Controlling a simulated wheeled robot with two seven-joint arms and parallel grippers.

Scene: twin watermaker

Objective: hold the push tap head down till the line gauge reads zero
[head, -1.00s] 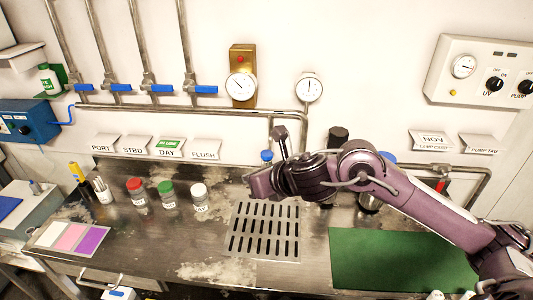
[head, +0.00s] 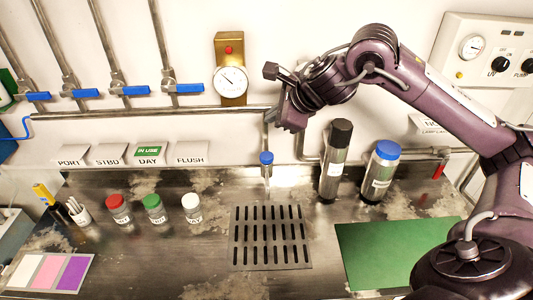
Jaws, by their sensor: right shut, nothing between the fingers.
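The push tap (head: 267,174) stands at the back of the steel counter, with a blue head (head: 266,158) on top. My right gripper (head: 285,121) is shut and empty. It is above and slightly right of the blue head, apart from it. A round gauge on a brass plate (head: 231,80) shows on the wall to the left, its needle pointing up and left. The small round white gauge on the pipe is hidden behind my right gripper and wrist. My left gripper is not in view.
A slotted drain (head: 270,238) lies in front of the tap. A black-capped bottle (head: 336,160) and a blue-capped bottle (head: 380,171) stand right of it. Small capped jars (head: 154,208) stand to the left. A green mat (head: 397,250) lies at the right.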

